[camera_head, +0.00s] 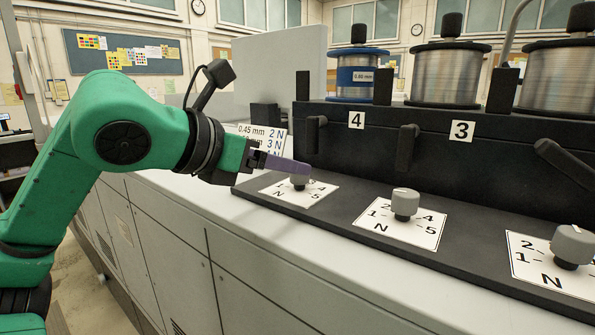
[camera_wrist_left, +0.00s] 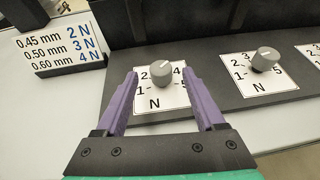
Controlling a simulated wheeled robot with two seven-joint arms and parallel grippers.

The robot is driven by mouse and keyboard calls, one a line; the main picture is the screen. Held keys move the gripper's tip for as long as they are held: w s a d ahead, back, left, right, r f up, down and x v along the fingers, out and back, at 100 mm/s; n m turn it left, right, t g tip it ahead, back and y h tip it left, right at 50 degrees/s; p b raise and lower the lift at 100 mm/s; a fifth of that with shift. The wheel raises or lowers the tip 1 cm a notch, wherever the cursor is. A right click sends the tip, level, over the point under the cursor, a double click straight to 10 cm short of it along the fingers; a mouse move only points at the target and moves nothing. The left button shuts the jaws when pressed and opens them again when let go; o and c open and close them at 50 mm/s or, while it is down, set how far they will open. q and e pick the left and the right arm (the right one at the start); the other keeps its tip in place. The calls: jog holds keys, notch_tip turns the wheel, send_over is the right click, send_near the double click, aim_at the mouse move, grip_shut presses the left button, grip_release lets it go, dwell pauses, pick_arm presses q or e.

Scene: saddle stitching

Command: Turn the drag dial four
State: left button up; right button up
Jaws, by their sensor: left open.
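The leftmost grey drag dial (camera_head: 299,182) stands on a white numbered card, below and left of the label 4 (camera_head: 357,120). It also shows in the left wrist view (camera_wrist_left: 160,76), where its small white mark faces the back, between the 2 and the 4. My left gripper (camera_head: 303,167) is at this dial, its purple fingers hiding the dial's top in the head view. In the left wrist view the gripper (camera_wrist_left: 160,70) is open, one finger on each side of the dial with gaps. My right gripper is not in view.
A second dial (camera_head: 405,203) and a third dial (camera_head: 572,246) stand to the right on the black base. Black levers (camera_head: 407,147) stick out of the panel behind. Wire spools (camera_head: 446,75) stand on top. A sign (camera_wrist_left: 60,48) listing wire sizes stands at left.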

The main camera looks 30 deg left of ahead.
pick_arm(q)
jog(key=v, duration=0.9)
jog(key=shift+s, duration=0.3)
jog(key=shift+r, duration=0.1)
